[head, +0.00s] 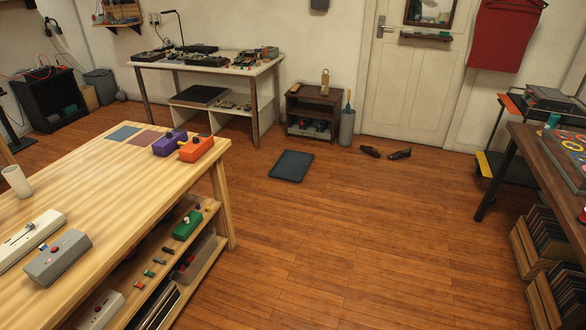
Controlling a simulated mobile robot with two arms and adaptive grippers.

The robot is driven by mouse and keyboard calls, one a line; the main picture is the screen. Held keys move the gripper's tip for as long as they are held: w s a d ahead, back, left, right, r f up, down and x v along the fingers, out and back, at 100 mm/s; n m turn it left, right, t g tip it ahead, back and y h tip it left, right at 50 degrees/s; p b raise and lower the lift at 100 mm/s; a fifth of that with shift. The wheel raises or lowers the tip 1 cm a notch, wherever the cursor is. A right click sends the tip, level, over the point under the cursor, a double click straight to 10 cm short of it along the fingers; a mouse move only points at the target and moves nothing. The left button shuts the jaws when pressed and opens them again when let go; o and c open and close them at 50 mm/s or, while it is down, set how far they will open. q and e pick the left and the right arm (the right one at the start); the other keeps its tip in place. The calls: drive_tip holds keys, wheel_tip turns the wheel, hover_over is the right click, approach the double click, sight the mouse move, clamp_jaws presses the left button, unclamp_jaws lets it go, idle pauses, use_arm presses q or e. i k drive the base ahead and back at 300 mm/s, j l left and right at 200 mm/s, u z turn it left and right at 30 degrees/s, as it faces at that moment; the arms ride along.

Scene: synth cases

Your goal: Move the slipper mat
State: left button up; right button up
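A dark blue-grey mat (291,166) lies flat on the wooden floor in the middle of the room. It is apart from the furniture around it. A pair of dark slippers or shoes stands to its right, near the door: one (370,151) and the other (400,154). Nothing lies on the mat. Neither of my grippers shows in the head view.
A light wooden workbench (95,190) with shelves fills the left front. A white table (230,68), a small dark cabinet (315,92) and a grey bin (346,127) stand behind the mat. A dark table (545,165) and record crates (525,250) are at the right. The middle floor is clear.

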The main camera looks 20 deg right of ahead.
sight(292, 166)
drive_tip(key=i+l+z, duration=0.3)
drive_tip(key=i, duration=0.25)
drive_tip(key=i+l+z, duration=0.3)
drive_tip(key=i, duration=0.3)
drive_tip(key=i+z, duration=0.3)
drive_tip(key=i, duration=0.3)
